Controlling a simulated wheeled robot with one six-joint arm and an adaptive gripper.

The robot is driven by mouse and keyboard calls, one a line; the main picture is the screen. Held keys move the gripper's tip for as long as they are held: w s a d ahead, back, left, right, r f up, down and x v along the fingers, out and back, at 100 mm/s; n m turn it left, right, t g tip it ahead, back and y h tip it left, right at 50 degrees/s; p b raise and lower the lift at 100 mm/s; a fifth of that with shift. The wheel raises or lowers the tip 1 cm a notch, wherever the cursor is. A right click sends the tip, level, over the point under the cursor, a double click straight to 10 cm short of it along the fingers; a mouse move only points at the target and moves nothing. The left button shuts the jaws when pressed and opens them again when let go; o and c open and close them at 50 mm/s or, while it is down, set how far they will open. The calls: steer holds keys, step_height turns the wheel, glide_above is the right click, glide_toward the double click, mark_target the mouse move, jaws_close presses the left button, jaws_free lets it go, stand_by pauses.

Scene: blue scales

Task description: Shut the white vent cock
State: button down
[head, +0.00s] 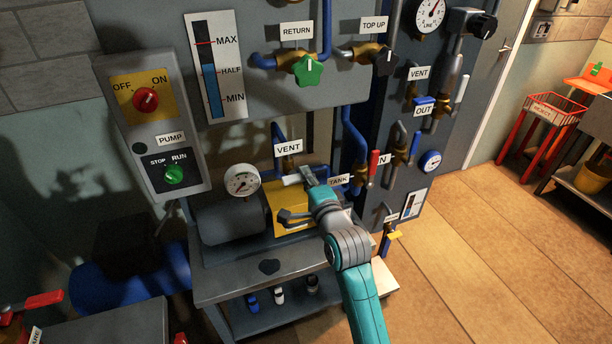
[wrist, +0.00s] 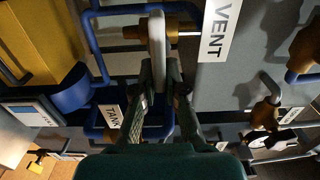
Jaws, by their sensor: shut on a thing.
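The white vent cock's lever (head: 292,180) is below the VENT label (head: 288,147), above the yellow box on the bench. In the wrist view the white lever (wrist: 157,38) stands upright in the picture, crosswise to its brass body (wrist: 182,28). My gripper (head: 306,176) reaches it from the right front. In the wrist view its two fingers (wrist: 160,75) are closed on the lower end of the lever, one on each side. The cock's body is mostly hidden in the head view.
The yellow box (head: 287,207) and pressure gauge (head: 242,180) are close by. The red-handled cock (head: 373,163) and TANK label (head: 338,180) are just right of my gripper. Another VENT label (head: 418,73) is on the right panel.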

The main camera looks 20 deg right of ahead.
steer(key=shift+f, duration=0.1)
stand_by(0.3)
steer(key=c, duration=1.2)
jaws_free()
steer(key=s, duration=1.2)
steer(key=s+a+f+n+g, duration=0.1)
steer(key=s+f+n, duration=0.3)
steer(key=s+f, duration=0.45)
steer(key=s+a+f+n+g, duration=0.1)
steer(key=s+f+n, duration=0.35)
steer(key=s, duration=0.75)
steer(key=s+n, duration=0.3)
steer(key=s, duration=0.3)
steer(key=s+n, duration=0.3)
steer(key=s, duration=0.4)
steer(key=s+n+g, duration=0.1)
steer(key=s+n, duration=0.2)
steer(key=s, duration=0.4)
steer(key=shift+s+a+f+n, duration=0.1)
steer(key=shift+s+a+n, duration=0.15)
steer(key=shift+a, duration=0.15)
